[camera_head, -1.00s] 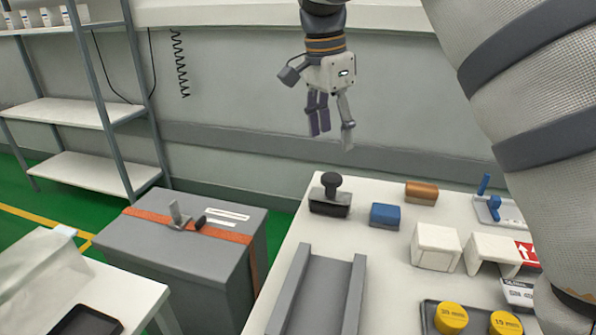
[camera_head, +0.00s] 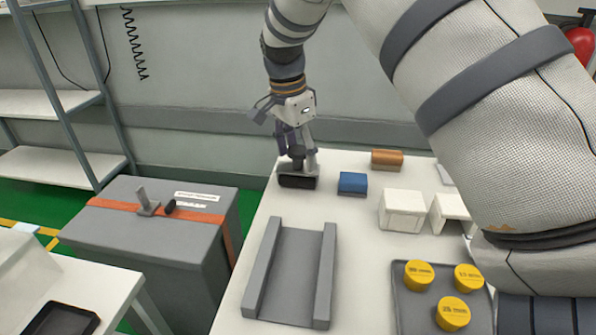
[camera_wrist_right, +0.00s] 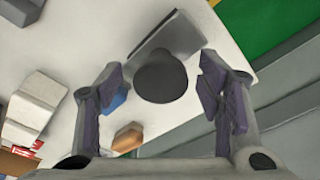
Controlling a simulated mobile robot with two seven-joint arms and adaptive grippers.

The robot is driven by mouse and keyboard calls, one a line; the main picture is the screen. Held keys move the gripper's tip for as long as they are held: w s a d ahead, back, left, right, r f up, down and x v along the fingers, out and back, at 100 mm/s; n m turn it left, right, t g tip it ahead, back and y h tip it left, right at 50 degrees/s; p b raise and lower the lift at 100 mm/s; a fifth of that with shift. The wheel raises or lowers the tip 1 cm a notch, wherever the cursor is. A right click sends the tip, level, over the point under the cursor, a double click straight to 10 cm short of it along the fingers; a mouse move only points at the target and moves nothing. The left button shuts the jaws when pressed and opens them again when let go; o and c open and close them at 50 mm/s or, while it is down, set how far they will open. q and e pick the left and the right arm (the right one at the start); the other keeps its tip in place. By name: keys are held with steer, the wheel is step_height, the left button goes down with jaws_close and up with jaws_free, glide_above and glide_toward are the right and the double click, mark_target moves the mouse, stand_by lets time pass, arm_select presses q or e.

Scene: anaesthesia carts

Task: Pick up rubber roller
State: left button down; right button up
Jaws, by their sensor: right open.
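The rubber roller (camera_head: 297,181) is most likely the black piece with an upright round knob at the back left of the white table. In the right wrist view its dark round knob (camera_wrist_right: 160,77) sits between the fingers, with the flat grey body beyond it. My right gripper (camera_head: 297,148) is open, pointing down over the roller, with its fingers around the knob. In the right wrist view the open gripper (camera_wrist_right: 160,90) shows gaps between both fingers and the knob. The left gripper is not in view.
A blue block (camera_head: 353,183) stands close to the right of the roller, and a brown block (camera_head: 387,159) is farther back. White blocks (camera_head: 402,211), a grey channel (camera_head: 290,270) and a tray of yellow-capped weights (camera_head: 405,315) occupy the table nearer me.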

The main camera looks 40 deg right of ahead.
jaws_close()
steer(key=shift+r, duration=0.1)
